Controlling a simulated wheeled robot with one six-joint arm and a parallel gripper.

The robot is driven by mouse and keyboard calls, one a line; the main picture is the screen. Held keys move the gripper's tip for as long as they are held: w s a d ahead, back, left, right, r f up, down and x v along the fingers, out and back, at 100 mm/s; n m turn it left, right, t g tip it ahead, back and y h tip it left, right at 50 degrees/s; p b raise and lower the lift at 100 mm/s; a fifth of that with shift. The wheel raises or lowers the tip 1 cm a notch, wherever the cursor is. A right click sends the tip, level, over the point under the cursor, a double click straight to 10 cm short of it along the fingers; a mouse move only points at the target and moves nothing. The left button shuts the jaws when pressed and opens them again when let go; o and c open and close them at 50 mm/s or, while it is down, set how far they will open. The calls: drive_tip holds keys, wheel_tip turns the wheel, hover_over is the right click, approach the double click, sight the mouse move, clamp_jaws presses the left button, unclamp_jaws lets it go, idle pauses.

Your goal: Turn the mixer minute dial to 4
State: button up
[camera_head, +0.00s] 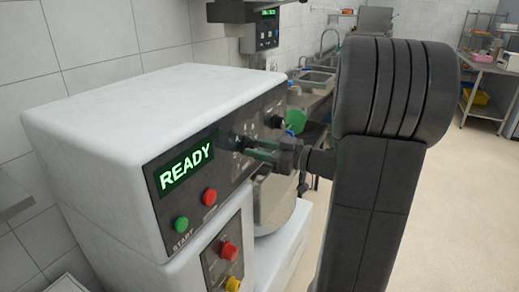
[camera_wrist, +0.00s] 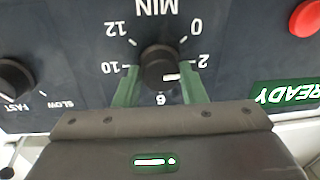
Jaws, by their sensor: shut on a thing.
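The mixer (camera_head: 130,105) has a dark front panel with a lit READY display (camera_head: 186,165). The black minute dial (camera_wrist: 160,64) sits under the MIN label in the wrist view, where the panel appears upside down. Its white mark points right and slightly down in the picture, around the stretch past 2. The numeral 4 is hidden behind a finger. My gripper (camera_wrist: 160,76) has its green fingers on both sides of the dial, shut on it. In the head view my gripper (camera_head: 258,150) reaches the panel from the right, and the dial is hard to make out.
A FAST/SLOW knob (camera_wrist: 14,80) is beside the minute dial. A red button (camera_wrist: 305,18) lies on its other side. Green START (camera_head: 181,224) and red buttons sit below the display. The mixer bowl (camera_head: 272,200) is under the head. Open floor lies to the right.

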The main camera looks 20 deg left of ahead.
drive_tip(key=shift+f+b, duration=0.15)
drive_tip(key=shift+b, duration=0.25)
drive_tip(key=m+b, duration=0.3)
drive_tip(key=m, duration=0.1)
drive_tip(key=m+b, duration=0.4)
drive_tip(key=m, duration=0.1)
drive_tip(key=shift+m+t+y+b, duration=0.3)
drive_tip(key=o, duration=1)
drive_tip(key=d, duration=0.9)
drive_tip(key=d+b, duration=0.1)
drive_tip(key=d, duration=0.3)
drive_tip(key=shift+s+d+f, duration=0.25)
drive_tip(key=shift+d+f, duration=0.1)
drive_tip(key=shift+d, duration=0.05)
